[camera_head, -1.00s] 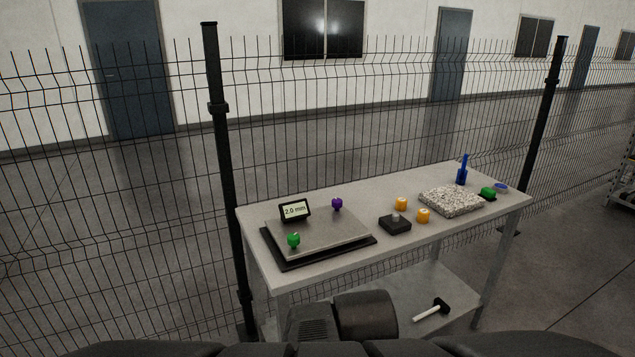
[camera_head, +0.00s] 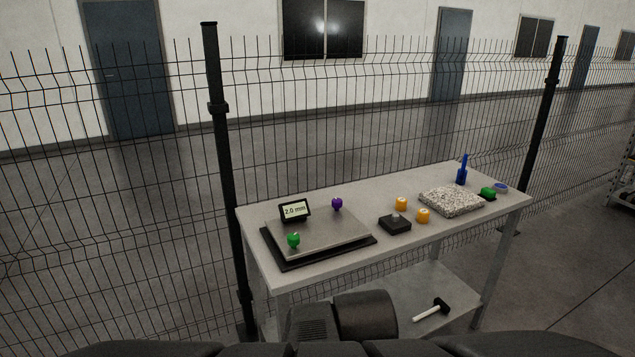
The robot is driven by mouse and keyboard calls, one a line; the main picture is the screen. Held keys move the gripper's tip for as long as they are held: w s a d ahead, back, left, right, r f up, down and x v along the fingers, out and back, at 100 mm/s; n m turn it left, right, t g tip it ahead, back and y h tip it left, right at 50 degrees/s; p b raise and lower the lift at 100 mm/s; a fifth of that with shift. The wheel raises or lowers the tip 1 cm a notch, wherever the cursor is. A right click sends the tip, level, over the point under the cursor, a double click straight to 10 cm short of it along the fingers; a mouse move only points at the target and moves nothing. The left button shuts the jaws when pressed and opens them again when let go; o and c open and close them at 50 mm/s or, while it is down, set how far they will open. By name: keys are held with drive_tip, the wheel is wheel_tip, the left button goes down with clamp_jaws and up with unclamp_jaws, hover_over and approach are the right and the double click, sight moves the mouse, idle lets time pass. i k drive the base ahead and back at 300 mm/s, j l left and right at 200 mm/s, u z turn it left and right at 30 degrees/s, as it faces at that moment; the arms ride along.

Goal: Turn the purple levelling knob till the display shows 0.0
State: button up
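The purple levelling knob (camera_head: 337,203) stands at the back right of a grey plate (camera_head: 325,232) on a black base, on the left half of the workbench. The display (camera_head: 295,210) at the plate's back left reads 2.0 mm. A green knob (camera_head: 293,240) stands at the plate's front left. Parts of my own arm show at the bottom edge, below and in front of the bench. My gripper is not in view, and nothing touches the purple knob.
The workbench (camera_head: 500,205) also holds a black block (camera_head: 395,223), two orange pieces (camera_head: 423,215), a speckled slab (camera_head: 451,201), a blue tool (camera_head: 462,172) and a green item (camera_head: 488,192). A hammer (camera_head: 432,310) lies on the lower shelf. A wire fence with black posts (camera_head: 221,150) stands behind.

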sight(336, 204)
drive_tip(key=i+u, duration=0.1)
drive_tip(key=i, duration=1)
